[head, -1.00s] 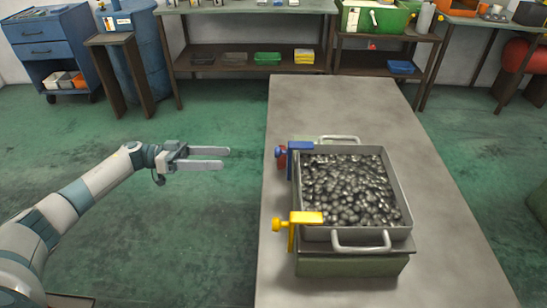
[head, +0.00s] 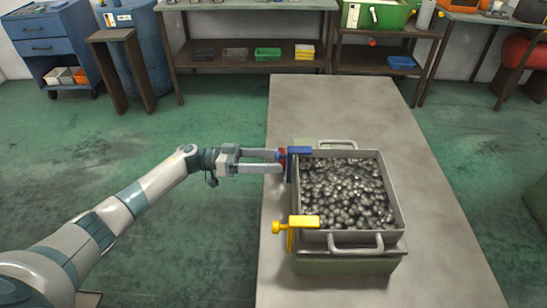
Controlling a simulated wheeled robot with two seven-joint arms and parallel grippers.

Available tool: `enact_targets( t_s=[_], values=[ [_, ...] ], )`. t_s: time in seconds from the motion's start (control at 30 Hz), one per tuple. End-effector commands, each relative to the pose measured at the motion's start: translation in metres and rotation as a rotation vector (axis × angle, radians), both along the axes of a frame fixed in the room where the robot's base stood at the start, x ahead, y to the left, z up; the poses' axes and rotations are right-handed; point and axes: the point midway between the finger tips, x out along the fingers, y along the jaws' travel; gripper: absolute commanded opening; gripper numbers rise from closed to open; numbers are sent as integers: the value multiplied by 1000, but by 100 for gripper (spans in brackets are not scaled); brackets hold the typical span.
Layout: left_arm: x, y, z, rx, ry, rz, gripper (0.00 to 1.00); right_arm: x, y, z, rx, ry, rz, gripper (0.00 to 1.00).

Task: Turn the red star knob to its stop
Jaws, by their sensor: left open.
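The red star knob (head: 282,158) sits on the left side of a blue clamp (head: 298,152) at the upper left edge of a metal tray. It is partly hidden by my left gripper (head: 277,161). My left gripper is open, with its two long fingers pointing right and their tips at the knob, one on the far side and one on the near side. Whether the fingers touch the knob I cannot tell. My right gripper is not in view.
The tray (head: 397,195), full of dark rounded metal pieces, stands on a green base (head: 345,265) on a grey table (head: 335,105). A yellow clamp (head: 303,221) with a yellow knob holds its near left side. The floor left of the table is clear.

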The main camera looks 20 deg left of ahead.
Motion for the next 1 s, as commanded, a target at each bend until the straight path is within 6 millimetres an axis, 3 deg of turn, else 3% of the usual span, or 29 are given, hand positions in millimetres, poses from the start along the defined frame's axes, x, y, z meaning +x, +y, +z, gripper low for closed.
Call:
enact_targets(
  t_s=[0.43,0.6,1.0],
  values=[
    [2,-8,0,1,0,0,71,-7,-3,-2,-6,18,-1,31],
    [2,-8,0,0,0,1,33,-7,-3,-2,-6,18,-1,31],
    [2,-7,-1,9,-31,1,31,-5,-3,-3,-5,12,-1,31]
  ],
)
